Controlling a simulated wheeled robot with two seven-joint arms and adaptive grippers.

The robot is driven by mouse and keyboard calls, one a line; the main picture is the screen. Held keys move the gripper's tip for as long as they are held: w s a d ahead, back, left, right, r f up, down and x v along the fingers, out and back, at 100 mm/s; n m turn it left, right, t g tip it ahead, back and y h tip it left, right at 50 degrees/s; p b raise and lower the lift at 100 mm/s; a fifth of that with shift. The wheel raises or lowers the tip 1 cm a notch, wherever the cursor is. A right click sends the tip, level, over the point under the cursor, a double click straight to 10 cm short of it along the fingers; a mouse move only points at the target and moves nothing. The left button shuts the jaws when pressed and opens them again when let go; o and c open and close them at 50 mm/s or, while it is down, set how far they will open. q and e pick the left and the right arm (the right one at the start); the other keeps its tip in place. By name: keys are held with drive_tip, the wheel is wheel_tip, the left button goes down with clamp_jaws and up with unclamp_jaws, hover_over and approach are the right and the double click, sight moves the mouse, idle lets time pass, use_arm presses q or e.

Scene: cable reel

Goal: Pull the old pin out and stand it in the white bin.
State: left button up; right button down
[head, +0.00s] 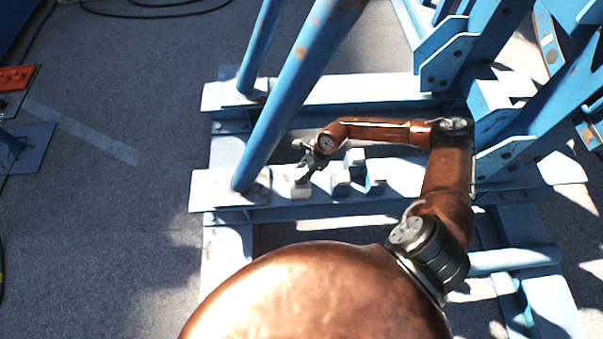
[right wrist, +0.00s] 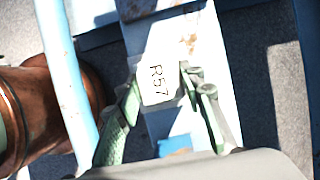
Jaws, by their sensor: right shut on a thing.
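My right gripper (head: 308,165) points down at the lower blue beam, right of the slanted blue tube. No separate pin shaft can be made out. My left gripper is out of view.
Several small blue blocks (head: 341,180) stand on the beam just right of the gripper. The slanted blue tube (head: 283,105) rises close to its left. Blue frame uprights (head: 500,100) crowd the right side. Grey floor (head: 110,220) is open at the left.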

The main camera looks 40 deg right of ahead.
idle(0.4)
drive_tip(key=shift+f+b, duration=0.3)
drive_tip(key=shift+f, duration=0.2)
idle(0.5)
drive_tip(key=c, duration=1.2)
unclamp_jaws()
drive_tip(key=shift+s, duration=0.1)
drive_tip(key=v, duration=1.2)
